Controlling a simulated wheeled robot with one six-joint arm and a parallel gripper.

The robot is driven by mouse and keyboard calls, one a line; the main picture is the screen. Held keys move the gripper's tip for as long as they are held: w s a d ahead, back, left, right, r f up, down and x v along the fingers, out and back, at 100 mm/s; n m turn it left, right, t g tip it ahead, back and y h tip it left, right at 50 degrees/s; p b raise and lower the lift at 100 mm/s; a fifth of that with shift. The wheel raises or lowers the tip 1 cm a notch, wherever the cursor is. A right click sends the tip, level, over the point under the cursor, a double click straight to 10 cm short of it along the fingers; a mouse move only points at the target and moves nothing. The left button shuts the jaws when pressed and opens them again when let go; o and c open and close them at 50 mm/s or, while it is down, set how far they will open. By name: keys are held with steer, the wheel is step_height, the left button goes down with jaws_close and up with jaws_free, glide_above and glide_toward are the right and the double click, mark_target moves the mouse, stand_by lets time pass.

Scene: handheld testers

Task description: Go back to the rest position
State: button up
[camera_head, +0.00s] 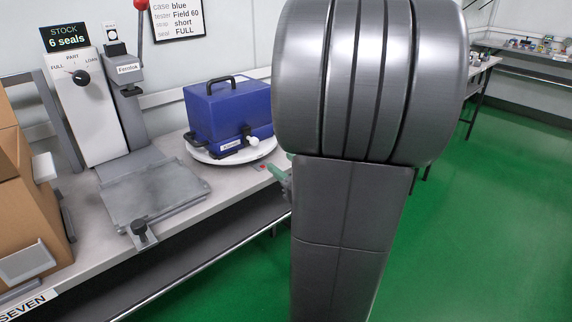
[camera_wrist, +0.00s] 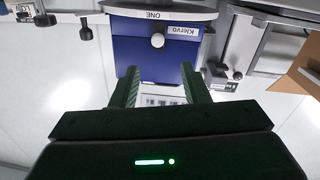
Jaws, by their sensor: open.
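My gripper (camera_wrist: 160,68) shows in the wrist view as two dark green fingers, apart, with no object clearly held between them. In the head view only a bit of green finger (camera_head: 277,172) shows beside my large grey arm, which hides the rest. A blue case (camera_head: 228,110) with a black top handle and a white knob stands on a white round stand (camera_head: 202,156), left of my gripper. In the wrist view, which looks upside down, the blue case (camera_wrist: 130,50) lies beyond the fingertips, with a "Klervo" label and white knob. I cannot tell the exact gap.
A press-like machine (camera_head: 100,105) with a dial, a red-tipped lever and a grey plate (camera_head: 150,190) stands on the bench. A cardboard box (camera_head: 25,205) is at the far left. Green floor (camera_head: 470,230) is clear at right; another bench (camera_head: 482,66) stands behind.

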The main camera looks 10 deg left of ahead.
mark_target(255, 143)
steer(key=shift+w+a, duration=0.1)
steer(key=b+x, duration=0.3)
steer(key=x, duration=1)
steer(key=shift+w+a, duration=0.2)
steer(key=shift+w, duration=0.05)
